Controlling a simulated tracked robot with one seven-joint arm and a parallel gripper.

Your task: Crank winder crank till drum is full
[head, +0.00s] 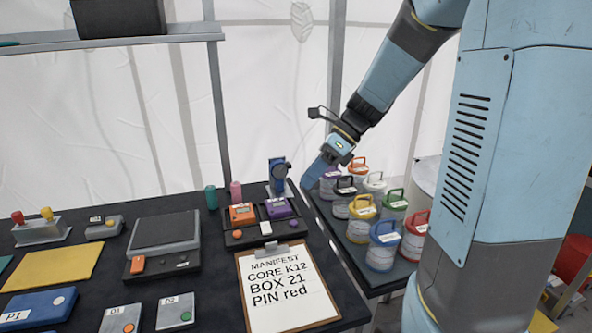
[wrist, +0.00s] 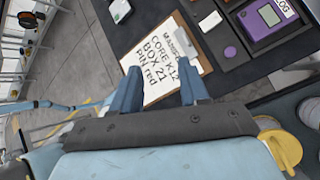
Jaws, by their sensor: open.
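A small blue upright device with a dark round part, which looks like the winder (head: 279,170), stands at the back right corner of the dark table. I cannot make out its crank handle or how full its drum is. My gripper (head: 315,174) is just right of it in the head view, apart from it, near the gap between the two tables. In the wrist view my gripper (wrist: 161,88) shows two blue fingers spread apart with nothing between them. The winder is not clearly seen in the wrist view.
A side table holds several lidded jars (head: 382,245), close below my gripper. The manifest clipboard (head: 285,288) lies at the dark table's front right. Orange (head: 242,213) and purple (head: 278,207) boxes sit in a tray near the winder. Green (head: 211,197) and pink (head: 236,192) cylinders stand left of it.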

